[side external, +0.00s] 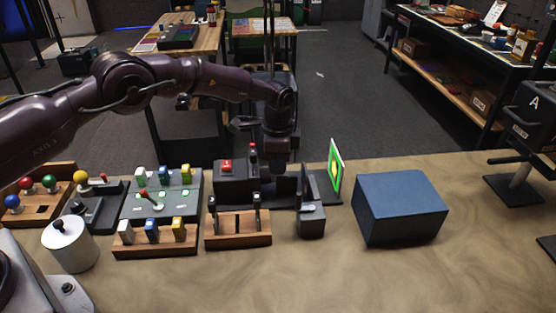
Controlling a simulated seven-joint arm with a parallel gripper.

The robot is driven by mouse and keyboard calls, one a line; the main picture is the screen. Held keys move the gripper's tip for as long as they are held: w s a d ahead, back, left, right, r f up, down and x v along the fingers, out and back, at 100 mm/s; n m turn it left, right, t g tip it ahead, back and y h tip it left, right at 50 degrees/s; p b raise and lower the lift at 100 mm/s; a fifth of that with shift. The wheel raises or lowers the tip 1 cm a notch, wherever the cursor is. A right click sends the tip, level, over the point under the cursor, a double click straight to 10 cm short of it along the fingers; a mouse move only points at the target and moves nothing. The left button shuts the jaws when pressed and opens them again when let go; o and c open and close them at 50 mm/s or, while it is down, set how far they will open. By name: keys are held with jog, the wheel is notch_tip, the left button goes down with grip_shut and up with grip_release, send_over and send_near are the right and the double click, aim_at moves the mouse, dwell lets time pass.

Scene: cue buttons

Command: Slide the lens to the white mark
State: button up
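My gripper (281,178) points down at the middle of the bench, just behind the wooden block with two dark levers (238,226). Its fingers are dark against dark devices, so I cannot tell whether they are open or shut, or whether they touch anything. A dark upright device (311,215) with a small pale patch on it stands to the right of my gripper. It may carry the lens, but I cannot make out a lens clearly. A thin panel with a green border and a yellow-orange shape (335,170) stands behind it. I cannot pick out the white mark with certainty.
A dark box with a red button (227,169) stands left of my gripper. A blue-grey box (400,208) sits on the right. Switch panels (160,197), coloured knobs (49,182) and a white canister (70,246) fill the left. The bench front (330,280) is clear.

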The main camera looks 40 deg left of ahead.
grip_shut()
jog(key=shift+w, duration=0.1)
jog(key=shift+w+d+r, duration=0.1)
jog(key=shift+w+d, duration=0.45)
jog(key=shift+d, duration=0.1)
jog(key=shift+o, duration=1.5)
grip_release()
notch_tip(320, 180, up, 13)
jog(key=shift+s+d, duration=0.15)
jog(key=shift+s, duration=0.1)
